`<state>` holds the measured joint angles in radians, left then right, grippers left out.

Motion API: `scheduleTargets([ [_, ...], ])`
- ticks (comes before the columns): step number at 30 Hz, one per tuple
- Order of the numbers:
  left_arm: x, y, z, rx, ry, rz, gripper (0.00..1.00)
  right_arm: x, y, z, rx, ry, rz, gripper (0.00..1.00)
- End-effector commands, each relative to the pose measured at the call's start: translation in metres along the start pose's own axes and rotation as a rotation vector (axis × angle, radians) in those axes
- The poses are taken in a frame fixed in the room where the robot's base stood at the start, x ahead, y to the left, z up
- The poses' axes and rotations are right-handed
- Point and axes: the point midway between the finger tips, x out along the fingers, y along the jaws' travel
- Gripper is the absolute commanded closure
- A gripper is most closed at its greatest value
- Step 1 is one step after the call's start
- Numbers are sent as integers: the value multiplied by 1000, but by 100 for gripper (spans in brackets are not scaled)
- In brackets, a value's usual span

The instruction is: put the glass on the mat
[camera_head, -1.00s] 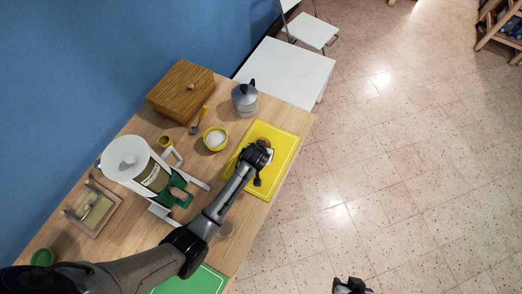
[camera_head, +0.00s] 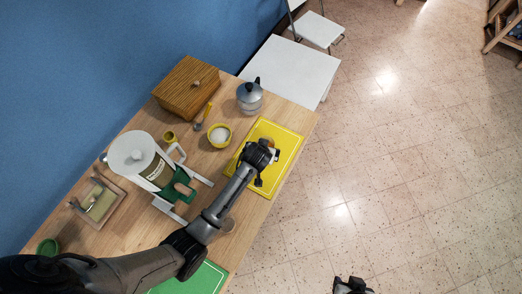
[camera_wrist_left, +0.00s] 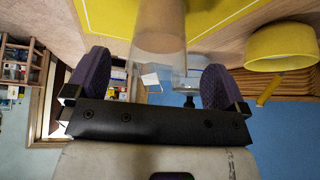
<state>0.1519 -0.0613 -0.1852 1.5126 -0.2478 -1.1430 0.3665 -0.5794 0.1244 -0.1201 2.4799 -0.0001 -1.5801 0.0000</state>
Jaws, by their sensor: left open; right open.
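A clear glass (camera_wrist_left: 160,40) shows in the left wrist view, between the two finger pads of my left gripper (camera_wrist_left: 156,85), with gaps at both sides. It appears to stand on the yellow mat (camera_wrist_left: 108,15), though its exact contact is hard to see. In the head view my left gripper (camera_head: 268,160) is low over the yellow mat (camera_head: 286,150), open, and mostly hides the glass. My right gripper (camera_head: 350,286) is open at the bottom edge, over the floor and away from the table.
A wooden box (camera_head: 187,88), a white dispenser (camera_head: 132,153), a tray (camera_head: 98,201) and a green mat (camera_head: 205,280) are also on the table.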

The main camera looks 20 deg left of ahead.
Motion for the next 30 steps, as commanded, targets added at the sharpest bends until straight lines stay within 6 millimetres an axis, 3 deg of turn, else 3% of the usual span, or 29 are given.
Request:
scheduleTargets([
  [6, -43, 1, -1, -2, 1, 3, 0, -11, -1, -4, 4, 1, -4, 57],
  [13, -72, 1, 0, -1, 0, 1, 0, -16, -2, -5, 8, 1, -6, 57],
  [19, -82, 0, 0, -1, 0, 0, 0, -17, -2, -6, 8, 1, -6, 57],
  [30, -83, 0, 0, 0, 0, 1, 0, -17, 0, -5, 2, 0, -2, 57],
])
